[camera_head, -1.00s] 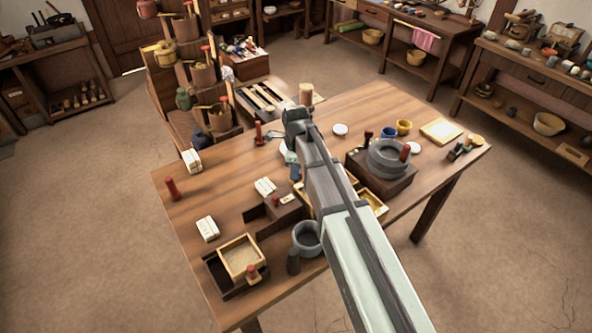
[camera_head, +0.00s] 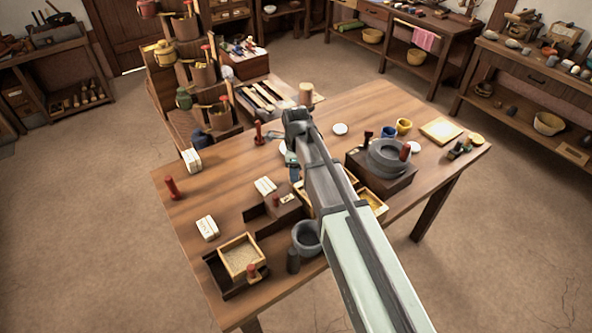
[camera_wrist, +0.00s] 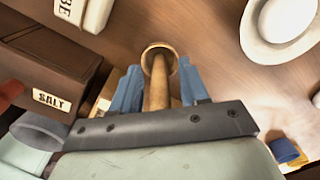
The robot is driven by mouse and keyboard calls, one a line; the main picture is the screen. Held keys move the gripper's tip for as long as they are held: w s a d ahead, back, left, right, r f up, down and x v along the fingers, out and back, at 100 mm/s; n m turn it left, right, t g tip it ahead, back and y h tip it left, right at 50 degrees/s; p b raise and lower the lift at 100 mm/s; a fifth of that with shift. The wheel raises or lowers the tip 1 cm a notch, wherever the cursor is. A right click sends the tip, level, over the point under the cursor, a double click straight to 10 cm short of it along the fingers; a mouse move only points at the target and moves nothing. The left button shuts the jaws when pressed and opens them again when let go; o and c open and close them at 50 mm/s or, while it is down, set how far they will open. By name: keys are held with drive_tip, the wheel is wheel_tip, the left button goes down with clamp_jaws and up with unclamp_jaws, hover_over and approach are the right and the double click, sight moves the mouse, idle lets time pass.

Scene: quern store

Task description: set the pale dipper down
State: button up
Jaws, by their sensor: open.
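The pale dipper (camera_wrist: 158,70) shows in the wrist view as a tan wooden handle with a round, rimmed end. The handle lies between the two blue fingers of my gripper (camera_wrist: 160,80), with a gap visible beside the fingertips. The fingers are open. Whether the dipper's round end touches the table cannot be told. In the head view my gripper (camera_head: 293,168) is low over the middle of the table, mostly behind my own arm, and the dipper is hidden there.
The wooden table (camera_head: 215,185) bears a dark box labelled SALT (camera_wrist: 50,100), white labelled blocks (camera_head: 265,186), a stone quern (camera_head: 387,158), a grey bowl (camera_head: 306,237) and a sand tray (camera_head: 241,257). A white dish (camera_wrist: 282,25), blue cup (camera_wrist: 284,150) and yellow cup (camera_head: 404,126) stand nearby.

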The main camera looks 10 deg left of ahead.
wheel_tip(320, 180, up, 12)
drive_tip(key=shift+r, duration=0.1)
idle(0.5)
